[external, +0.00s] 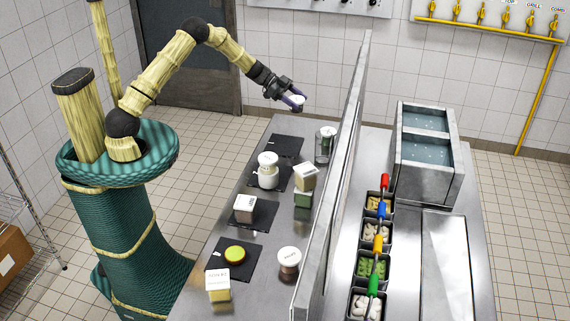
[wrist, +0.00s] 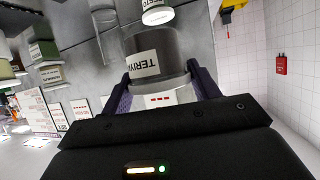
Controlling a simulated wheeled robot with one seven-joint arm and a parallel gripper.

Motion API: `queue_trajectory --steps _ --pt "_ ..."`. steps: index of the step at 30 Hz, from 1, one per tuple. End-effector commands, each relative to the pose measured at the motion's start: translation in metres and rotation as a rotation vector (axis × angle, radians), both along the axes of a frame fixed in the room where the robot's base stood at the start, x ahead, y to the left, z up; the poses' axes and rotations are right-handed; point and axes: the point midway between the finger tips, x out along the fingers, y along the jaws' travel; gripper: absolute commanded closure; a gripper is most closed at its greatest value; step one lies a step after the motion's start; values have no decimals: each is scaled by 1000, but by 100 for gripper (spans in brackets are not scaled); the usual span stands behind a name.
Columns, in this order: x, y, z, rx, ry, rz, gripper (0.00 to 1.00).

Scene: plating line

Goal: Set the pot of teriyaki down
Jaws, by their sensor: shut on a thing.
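The pot of teriyaki (wrist: 152,42) is a dark grey pot with a white label reading "TERIYA", the rest cut off. It sits between the purple fingers of my gripper (wrist: 160,92) in the wrist view. In the external view, my gripper (external: 292,99) is shut on the pot, whose white top (external: 297,100) shows. The gripper holds it in the air beyond the far end of the steel counter (external: 190,292), tilted. A bare dark mat (external: 287,145) lies at that far end. Most of the pot is hidden by the fingers in the external view.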

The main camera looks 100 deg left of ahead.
Motion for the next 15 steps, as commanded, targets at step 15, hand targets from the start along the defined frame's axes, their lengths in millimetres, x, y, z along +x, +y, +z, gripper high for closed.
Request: queue_trajectory --steps 15 --pt "0 0 -54 -3 1 1 64"
